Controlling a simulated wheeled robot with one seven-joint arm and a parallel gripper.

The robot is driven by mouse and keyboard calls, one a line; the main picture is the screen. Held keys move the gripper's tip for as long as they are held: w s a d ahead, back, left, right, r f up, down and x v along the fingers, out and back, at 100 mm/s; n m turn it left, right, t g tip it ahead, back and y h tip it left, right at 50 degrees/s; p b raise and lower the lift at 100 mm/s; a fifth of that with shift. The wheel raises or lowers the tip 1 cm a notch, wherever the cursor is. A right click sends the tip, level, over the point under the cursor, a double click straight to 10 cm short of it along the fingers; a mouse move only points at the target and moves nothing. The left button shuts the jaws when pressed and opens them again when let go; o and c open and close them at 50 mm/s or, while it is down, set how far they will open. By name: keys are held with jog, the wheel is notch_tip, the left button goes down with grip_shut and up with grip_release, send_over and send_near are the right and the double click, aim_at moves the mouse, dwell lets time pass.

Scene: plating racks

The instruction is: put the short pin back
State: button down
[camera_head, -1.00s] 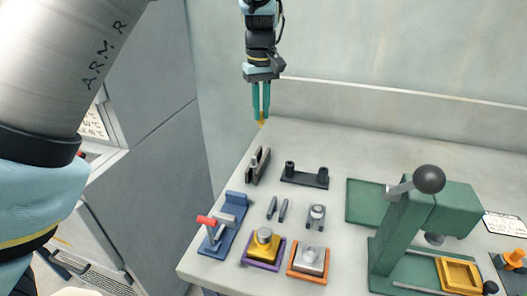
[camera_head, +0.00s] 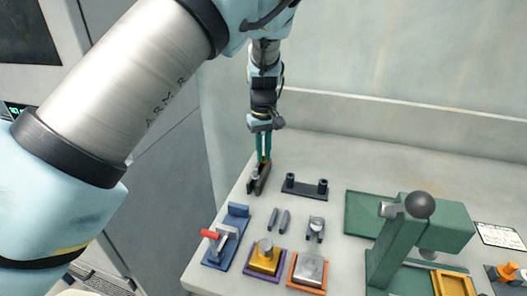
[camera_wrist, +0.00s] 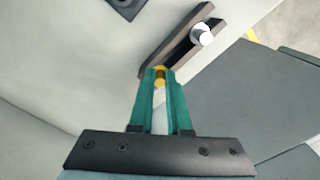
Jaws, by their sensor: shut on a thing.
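My gripper (camera_head: 263,160) is shut on a small yellow pin (camera_wrist: 160,73), which I take for the short pin. Only a bit of the pin shows between the teal fingertips in the wrist view; the rest is hidden by the fingers. A dark brown rack (camera_head: 262,184) with two upright plates stands at the back left of the table; it also shows in the wrist view (camera_wrist: 169,58). A pale round-topped pin (camera_wrist: 203,34) stands in its far part in that view. The fingertips are over the near end of the rack; I cannot tell whether the yellow pin touches it.
A black two-post bar (camera_head: 305,189) lies just right of the rack. In front are a blue clamp with a red handle (camera_head: 226,245), a yellow block (camera_head: 264,258) and an orange-framed plate (camera_head: 308,271). A green press (camera_head: 398,240) stands to the right.

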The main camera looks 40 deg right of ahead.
jog(key=shift+f, duration=0.1)
jog(key=c, duration=0.9)
grip_release()
jog(key=shift+o, duration=0.2)
